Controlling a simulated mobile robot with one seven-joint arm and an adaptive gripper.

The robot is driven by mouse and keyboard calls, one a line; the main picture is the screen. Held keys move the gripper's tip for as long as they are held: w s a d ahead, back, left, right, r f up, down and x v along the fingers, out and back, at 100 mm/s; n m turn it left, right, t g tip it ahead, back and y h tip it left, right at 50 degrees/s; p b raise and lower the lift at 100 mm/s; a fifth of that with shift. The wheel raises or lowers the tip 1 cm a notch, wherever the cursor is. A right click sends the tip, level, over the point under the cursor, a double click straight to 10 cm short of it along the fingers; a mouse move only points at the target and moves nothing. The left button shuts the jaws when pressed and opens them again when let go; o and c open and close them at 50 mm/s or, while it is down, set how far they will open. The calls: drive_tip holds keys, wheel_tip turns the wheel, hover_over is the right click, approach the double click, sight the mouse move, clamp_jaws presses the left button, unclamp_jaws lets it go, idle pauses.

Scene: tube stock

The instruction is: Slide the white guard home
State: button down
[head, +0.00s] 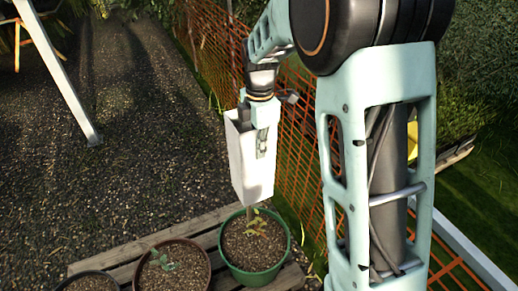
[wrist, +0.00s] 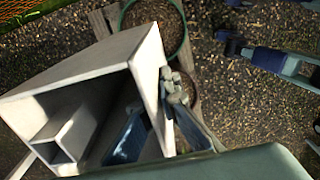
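The white guard (head: 248,165) is a tall, square, open-ended tube, roughly upright. In the head view its lower end is above the soil of the green pot (head: 254,277), over a small plant (head: 256,226) with yellowish leaves. A thin stem or stake shows between the guard and the soil. In the wrist view I look into the guard (wrist: 90,70); a smaller square tube (wrist: 62,140) shows inside along one side. My gripper (head: 262,140) is shut on one guard wall, with one finger inside and one outside. The guard hides whatever is under its far side.
Brown pots (head: 172,272) stand left of the green pot on a wooden slatted stand (head: 120,262). An orange mesh fence (head: 295,150) runs close behind and to the right of the guard. Open gravel (head: 100,190) lies to the left, with a pale post (head: 60,75) standing there.

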drive_tip(key=shift+f+b, duration=0.6)
drive_tip(key=shift+f, duration=0.4)
drive_tip(key=b, duration=0.5)
hover_over(259, 200)
drive_tip(key=shift+w+f, duration=0.15)
drive_tip(key=shift+f, duration=3.55)
drive_tip(key=shift+f+b, duration=2.4)
drive_tip(key=shift+f, duration=1.2)
drive_tip(key=shift+f+b, duration=2.3)
drive_tip(key=shift+f, duration=1.55)
